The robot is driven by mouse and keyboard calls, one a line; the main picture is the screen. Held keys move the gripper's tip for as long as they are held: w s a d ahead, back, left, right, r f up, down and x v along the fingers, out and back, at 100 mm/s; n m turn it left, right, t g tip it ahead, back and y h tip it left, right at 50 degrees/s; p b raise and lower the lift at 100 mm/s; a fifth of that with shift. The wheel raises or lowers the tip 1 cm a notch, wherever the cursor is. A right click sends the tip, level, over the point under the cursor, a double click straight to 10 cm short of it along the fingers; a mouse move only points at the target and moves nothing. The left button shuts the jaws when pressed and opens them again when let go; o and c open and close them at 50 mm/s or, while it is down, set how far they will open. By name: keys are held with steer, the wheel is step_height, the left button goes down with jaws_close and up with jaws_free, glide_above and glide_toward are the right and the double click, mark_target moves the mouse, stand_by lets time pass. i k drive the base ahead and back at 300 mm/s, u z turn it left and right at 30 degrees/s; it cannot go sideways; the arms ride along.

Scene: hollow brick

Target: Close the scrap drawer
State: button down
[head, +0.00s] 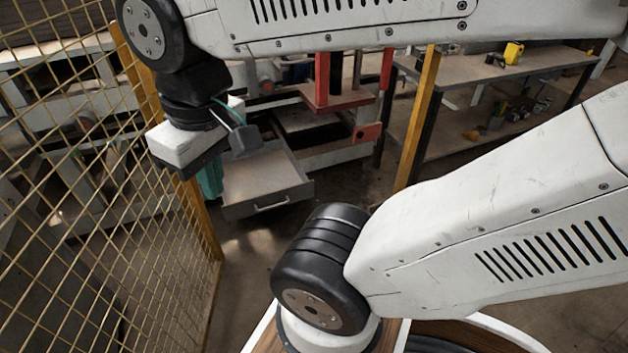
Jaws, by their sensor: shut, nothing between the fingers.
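The scrap drawer (265,187) is pulled out in the head view, left of centre. It is a shallow grey tray with a light floor and a bar handle (270,203) on its front. My gripper (206,160) is at the upper left, by the left side of the drawer in the picture. It is shut and empty, and its fingertips are hard to make out. My gripper and wrist cover part of the drawer's left and rear. I cannot tell whether the gripper touches the drawer.
A yellow mesh fence (100,190) stands close on the left. A yellow post (416,120) rises right of the drawer. A red-framed machine (335,95) stands behind, and a workbench (500,65) at the back right. The floor before the drawer is clear.

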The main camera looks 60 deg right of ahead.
mark_target(271, 178)
steer(key=z, duration=1)
steer(key=i, duration=0.9)
steer(key=z, duration=0.85)
